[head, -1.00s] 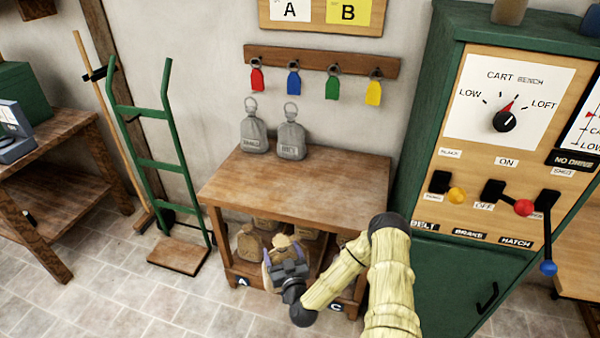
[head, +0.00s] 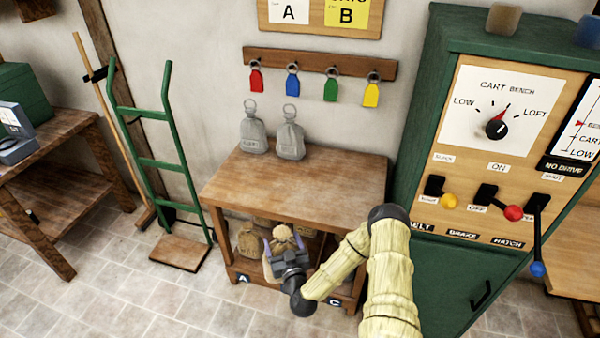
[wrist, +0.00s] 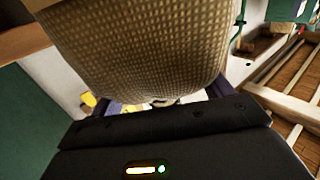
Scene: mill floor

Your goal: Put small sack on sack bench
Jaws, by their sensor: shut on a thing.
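My gripper (head: 285,255) is shut on a small tan sack (head: 282,240), held upright in front of the bench's lower shelf. The sack also fills the upper middle of the wrist view (wrist: 140,50), hiding much behind it.
More tan sacks (head: 250,240) sit on the lower shelf, which bears labels A and C. A green hand truck (head: 160,165) stands left of the bench. A green control cabinet (head: 430,150) with levers stands close on the right. Colored tags hang from a rail (head: 320,63) above.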

